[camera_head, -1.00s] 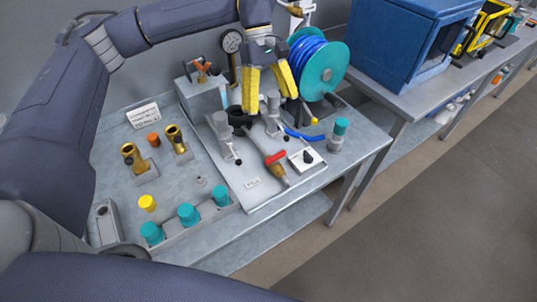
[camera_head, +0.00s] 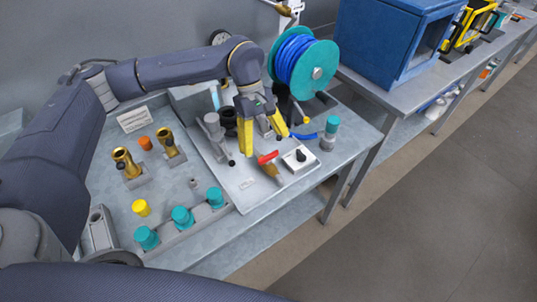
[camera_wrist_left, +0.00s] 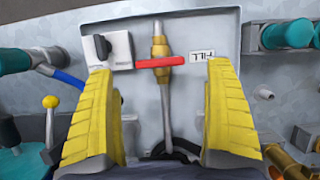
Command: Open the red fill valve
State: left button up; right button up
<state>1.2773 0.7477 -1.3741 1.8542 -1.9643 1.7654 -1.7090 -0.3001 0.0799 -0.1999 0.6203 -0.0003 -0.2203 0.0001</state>
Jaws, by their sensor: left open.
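The red fill valve handle (camera_head: 267,157) sits on a brass valve body (camera_head: 273,173) near the front of the white plate. In the left wrist view the red handle (camera_wrist_left: 160,62) lies crosswise over the brass body (camera_wrist_left: 160,42) and its grey pipe, left of a label reading FILL (camera_wrist_left: 201,57). My left gripper (camera_head: 265,143) is open, its yellow fingers pointing down just behind the handle. In the left wrist view its fingers (camera_wrist_left: 162,100) stand wide apart on either side of the pipe, with nothing between them gripped. My right gripper is not in view.
A white box with a black knob (camera_head: 299,158) stands right of the valve. A teal-capped cylinder (camera_head: 330,130) and a teal hose reel (camera_head: 305,68) are further right and behind. Brass fittings (camera_head: 125,163) and teal caps (camera_head: 182,217) are to the left.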

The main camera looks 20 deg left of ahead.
aim_at(268, 155)
pick_arm(q)
jog(key=shift+x, duration=2.5)
jog(key=c, duration=1.4)
